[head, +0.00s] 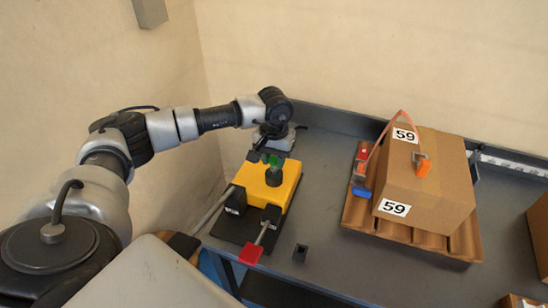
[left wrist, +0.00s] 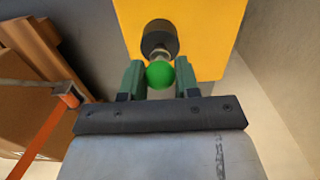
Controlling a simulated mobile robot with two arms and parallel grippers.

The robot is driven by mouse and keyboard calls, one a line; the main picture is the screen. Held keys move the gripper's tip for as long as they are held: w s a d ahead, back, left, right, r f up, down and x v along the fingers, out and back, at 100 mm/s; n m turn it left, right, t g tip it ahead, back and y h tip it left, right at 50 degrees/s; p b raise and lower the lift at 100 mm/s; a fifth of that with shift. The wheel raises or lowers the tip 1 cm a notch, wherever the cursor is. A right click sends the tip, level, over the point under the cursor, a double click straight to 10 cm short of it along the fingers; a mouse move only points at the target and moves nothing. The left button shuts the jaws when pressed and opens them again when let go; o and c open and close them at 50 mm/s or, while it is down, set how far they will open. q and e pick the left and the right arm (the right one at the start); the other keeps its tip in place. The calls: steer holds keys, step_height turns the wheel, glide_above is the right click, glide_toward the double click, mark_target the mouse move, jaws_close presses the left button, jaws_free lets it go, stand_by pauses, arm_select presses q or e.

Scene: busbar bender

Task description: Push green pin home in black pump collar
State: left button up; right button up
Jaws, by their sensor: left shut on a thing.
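The green pin (left wrist: 160,75) shows a round green head and a short pale shank in the left wrist view. The shank meets the black pump collar (left wrist: 160,38), which stands on the yellow pump body (left wrist: 208,30). How deep the pin sits is hard to tell. My left gripper (left wrist: 159,80) has its two green fingers on either side of the pin head, shut on it. In the head view the left gripper (head: 269,157) is just above the black collar (head: 273,178) on the yellow body (head: 286,190). My right gripper is not in view.
A cardboard box (head: 447,180) labelled 59 stands on a brown corrugated tray (head: 400,235) to the right. A red-tipped lever (head: 250,254) sticks out in front of the yellow body. The grey bench (head: 322,185) is clear between the pump and the tray. Walls stand behind and left.

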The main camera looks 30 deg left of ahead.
mark_target(274, 157)
arm_select(q)
steer(key=shift+f+b, duration=0.75)
steer(key=shift+f, duration=0.15)
steer(key=o, duration=1.1)
step_height(274, 157, up, 11)
steer(key=shift+f+b, duration=0.1)
steer(key=shift+b, duration=0.9)
